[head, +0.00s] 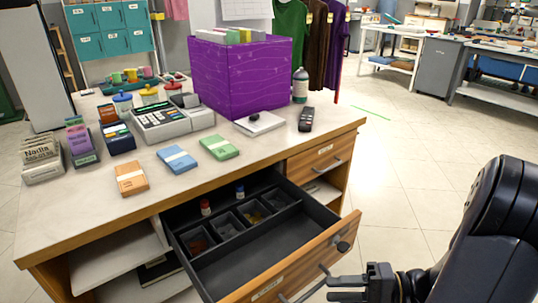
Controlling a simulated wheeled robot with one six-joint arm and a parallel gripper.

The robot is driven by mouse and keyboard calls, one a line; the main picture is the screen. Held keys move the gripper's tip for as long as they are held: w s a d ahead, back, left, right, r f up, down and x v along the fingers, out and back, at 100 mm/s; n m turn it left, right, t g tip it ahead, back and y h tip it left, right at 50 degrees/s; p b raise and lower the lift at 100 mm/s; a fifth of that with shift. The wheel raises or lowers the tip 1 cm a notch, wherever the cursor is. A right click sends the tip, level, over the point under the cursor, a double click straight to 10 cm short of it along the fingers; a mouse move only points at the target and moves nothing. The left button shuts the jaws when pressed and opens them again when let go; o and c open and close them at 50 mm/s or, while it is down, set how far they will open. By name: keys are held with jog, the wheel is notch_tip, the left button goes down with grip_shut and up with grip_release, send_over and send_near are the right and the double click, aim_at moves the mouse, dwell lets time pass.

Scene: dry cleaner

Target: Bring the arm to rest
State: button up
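My gripper (331,289) is at the bottom right, at the end of my dark arm. Its two fingers point left and stand apart with nothing seen between them. They are close to the right end of the bar handle (308,288) on the front of a pulled-out drawer (262,252). I cannot tell whether a finger touches the handle. The arm rises from the gripper toward the right edge of the view.
The drawer sticks out from a wooden counter (75,215) and holds small bins and two little bottles. The counter top carries a purple box (240,78), a cash register (172,118) and banknote bundles (177,159). Open floor (400,170) lies to the right.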

aim_at(313, 289)
jog(key=shift+b+x, duration=0.45)
jog(key=shift+x, duration=2.45)
